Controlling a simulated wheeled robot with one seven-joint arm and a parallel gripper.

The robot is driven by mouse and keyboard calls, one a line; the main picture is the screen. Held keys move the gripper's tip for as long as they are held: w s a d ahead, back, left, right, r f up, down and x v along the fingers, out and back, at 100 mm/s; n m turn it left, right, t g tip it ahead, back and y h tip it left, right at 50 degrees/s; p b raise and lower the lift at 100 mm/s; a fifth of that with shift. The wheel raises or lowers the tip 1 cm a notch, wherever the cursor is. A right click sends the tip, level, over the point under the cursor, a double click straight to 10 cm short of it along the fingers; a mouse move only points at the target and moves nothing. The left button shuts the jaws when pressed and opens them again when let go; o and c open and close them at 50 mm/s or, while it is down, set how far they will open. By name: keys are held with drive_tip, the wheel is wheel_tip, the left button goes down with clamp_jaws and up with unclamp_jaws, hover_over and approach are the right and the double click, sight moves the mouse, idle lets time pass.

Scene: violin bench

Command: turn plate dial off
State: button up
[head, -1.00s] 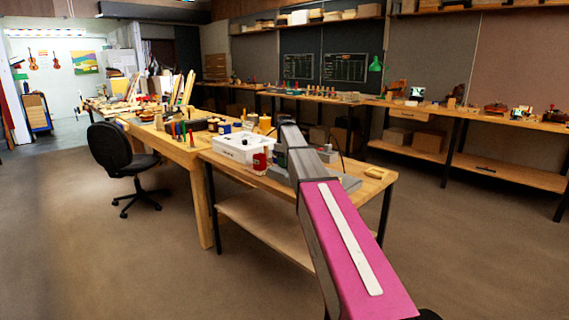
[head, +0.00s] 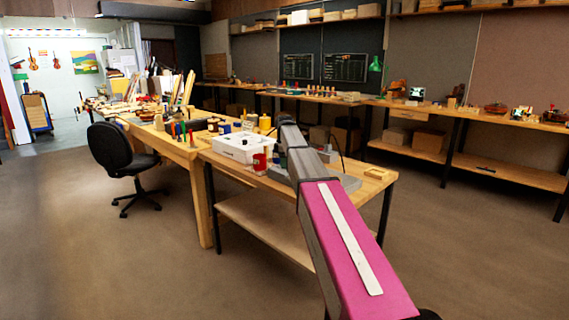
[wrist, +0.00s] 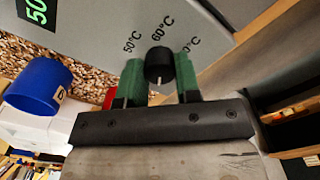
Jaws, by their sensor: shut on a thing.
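The plate dial (wrist: 159,62) is a small black round knob with a pale pointer mark, in the wrist view. It sits on a grey plate face (wrist: 110,22) printed with 50°C, 60°C and a third, partly hidden temperature label. My gripper (wrist: 160,75) has green finger pads, one on each side of the knob, and is shut on it. A green lit readout (wrist: 37,12) shows "50" at the top left, cut off by the edge. In the head view my arm hides the gripper and the dial; a grey part of the plate (head: 350,183) shows beside the arm.
In the wrist view, a blue cylinder (wrist: 38,85) and a brown grainy surface (wrist: 90,70) lie to the left.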

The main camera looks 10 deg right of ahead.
idle(0.3)
drive_tip(key=o, duration=0.9)
wheel_tip(320, 180, up, 11)
drive_tip(key=shift+f, duration=0.1)
